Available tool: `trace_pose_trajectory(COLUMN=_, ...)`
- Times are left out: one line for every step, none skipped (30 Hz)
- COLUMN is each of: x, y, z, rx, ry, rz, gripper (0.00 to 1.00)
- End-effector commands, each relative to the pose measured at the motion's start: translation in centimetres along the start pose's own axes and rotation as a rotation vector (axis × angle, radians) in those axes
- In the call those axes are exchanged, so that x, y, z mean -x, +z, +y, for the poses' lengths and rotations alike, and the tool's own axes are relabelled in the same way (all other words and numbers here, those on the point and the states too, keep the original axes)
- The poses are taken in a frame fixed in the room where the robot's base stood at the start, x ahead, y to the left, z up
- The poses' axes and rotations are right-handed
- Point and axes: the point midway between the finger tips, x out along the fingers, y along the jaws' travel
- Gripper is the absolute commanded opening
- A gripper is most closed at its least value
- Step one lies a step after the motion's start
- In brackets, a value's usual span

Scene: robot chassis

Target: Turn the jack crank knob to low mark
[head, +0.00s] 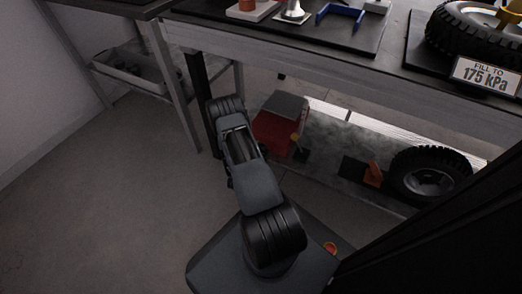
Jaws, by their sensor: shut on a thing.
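My arm rises from my base and reaches forward to the bench's near left leg. Its far end (225,106) is beside that leg. My gripper's fingers cannot be made out, and my own arm links may hide them. No crank knob or low mark can be clearly read. On the low shelf, a small dark stand with a yellow-orange top (295,137) is just right of a red box with a grey lid (278,125). An orange upright piece (373,173) is farther right on a black plate. I cannot tell which of these is the jack.
A tyre (430,175) lies right on the low shelf (335,150). The workbench (300,62) above carries a tyre (470,30), a "FILL TO 175 kPa" sign (486,76) and a blue bracket (341,15). A grey bin (130,66) is at left. The left floor is clear.

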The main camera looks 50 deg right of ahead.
Motion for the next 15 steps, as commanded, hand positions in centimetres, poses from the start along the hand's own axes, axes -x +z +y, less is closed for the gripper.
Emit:
trace_pose_trajectory(x=0.07, y=0.09, z=-0.03, rx=0.001, ry=-0.002, rz=-0.003, gripper=0.32)
trace_pose_trajectory(x=0.07, y=0.09, z=-0.02, rx=0.001, ry=-0.002, rz=-0.003, gripper=0.32)
trace_pose_trajectory(x=0.07, y=0.09, z=-0.03, rx=0.001, ry=-0.002, rz=-0.003, gripper=0.32)
trace_pose_trajectory(x=0.07, y=0.09, z=-0.03, rx=0.001, ry=-0.002, rz=-0.003, gripper=0.32)
trace_pose_trajectory(x=0.08, y=0.09, z=-0.03, rx=0.001, ry=-0.002, rz=-0.003, gripper=0.32)
trace_pose_trajectory(x=0.08, y=0.09, z=-0.03, rx=0.002, ry=-0.002, rz=-0.003, gripper=0.56)
trace_pose_trajectory(x=0.08, y=0.09, z=-0.03, rx=0.002, ry=-0.002, rz=-0.003, gripper=0.59)
trace_pose_trajectory(x=0.07, y=0.08, z=-0.02, rx=0.002, ry=-0.002, rz=-0.003, gripper=0.62)
trace_pose_trajectory(x=0.06, y=0.07, z=-0.01, rx=0.002, ry=-0.002, rz=-0.003, gripper=0.66)
trace_pose_trajectory(x=0.04, y=0.06, z=0.0, rx=0.002, ry=-0.001, rz=-0.002, gripper=0.69)
trace_pose_trajectory(x=0.03, y=0.04, z=0.01, rx=0.002, ry=-0.001, rz=-0.002, gripper=0.71)
trace_pose_trajectory(x=0.01, y=0.03, z=0.03, rx=0.002, ry=0.0, rz=-0.001, gripper=0.75)
trace_pose_trajectory(x=0.0, y=0.02, z=0.03, rx=0.002, ry=0.0, rz=-0.001, gripper=0.78)
trace_pose_trajectory(x=-0.01, y=0.01, z=0.04, rx=0.002, ry=0.0, rz=-0.001, gripper=0.8)
trace_pose_trajectory(x=-0.02, y=0.0, z=0.05, rx=0.002, ry=0.001, rz=0.0, gripper=0.8)
